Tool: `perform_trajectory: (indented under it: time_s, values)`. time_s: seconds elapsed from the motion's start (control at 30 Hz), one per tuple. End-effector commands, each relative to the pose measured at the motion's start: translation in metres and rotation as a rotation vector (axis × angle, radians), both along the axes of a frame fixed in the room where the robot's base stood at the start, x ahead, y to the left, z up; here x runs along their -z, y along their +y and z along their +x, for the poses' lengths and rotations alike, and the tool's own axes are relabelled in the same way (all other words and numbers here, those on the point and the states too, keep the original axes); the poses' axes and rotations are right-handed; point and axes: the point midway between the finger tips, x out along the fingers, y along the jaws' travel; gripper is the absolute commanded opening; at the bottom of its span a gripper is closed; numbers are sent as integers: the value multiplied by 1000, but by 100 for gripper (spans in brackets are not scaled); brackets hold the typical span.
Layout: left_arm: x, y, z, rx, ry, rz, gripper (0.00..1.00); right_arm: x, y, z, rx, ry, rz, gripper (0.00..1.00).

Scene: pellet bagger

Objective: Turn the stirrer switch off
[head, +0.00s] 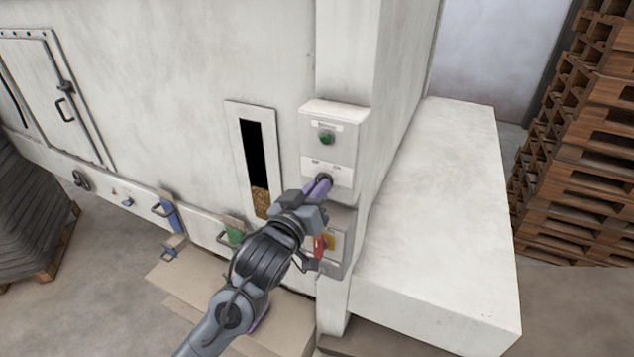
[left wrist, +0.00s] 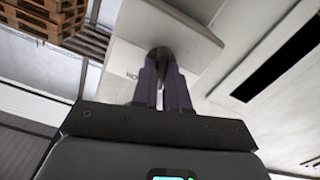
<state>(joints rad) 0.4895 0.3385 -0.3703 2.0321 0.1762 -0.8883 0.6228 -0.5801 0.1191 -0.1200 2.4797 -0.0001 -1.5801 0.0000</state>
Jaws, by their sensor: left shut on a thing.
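The stirrer switch (head: 325,178) is a dark knob on the lower part of a light control box (head: 342,117) on the machine's column. My left gripper (head: 319,187) has its purple fingers at the knob and is shut on it. In the left wrist view the two fingers (left wrist: 162,85) close around the dark knob (left wrist: 160,54) at their tips. The fingers hide most of the knob, so its turned position cannot be told. My right gripper is in neither view.
A green button (head: 326,138) sits above the knob on the same box. Below is another box with a red handle (head: 319,247) on a yellow plate, partly behind my gripper. A narrow window (head: 254,150) shows pellets to the left. Stacked pallets (head: 585,140) stand at the right.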

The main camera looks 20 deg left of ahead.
Motion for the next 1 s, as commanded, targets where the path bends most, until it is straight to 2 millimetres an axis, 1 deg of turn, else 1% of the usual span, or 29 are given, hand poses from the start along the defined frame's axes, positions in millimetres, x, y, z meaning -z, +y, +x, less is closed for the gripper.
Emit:
perform_trajectory:
  time_s: [0.03, 0.1, 0.4, 0.97, 1.0]
  values:
    - [-1, 0, 0, -1, 7, -40, 0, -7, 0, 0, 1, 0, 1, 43]
    - [-1, 0, 0, -1, 11, -85, 0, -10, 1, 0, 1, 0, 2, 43]
    - [0, 1, 0, -1, 18, -210, 0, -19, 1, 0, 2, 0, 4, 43]
    - [1, 1, 0, -1, 20, -243, 0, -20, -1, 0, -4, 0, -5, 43]
    - [1, 1, 0, -1, 20, -243, 17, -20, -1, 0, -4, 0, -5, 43]
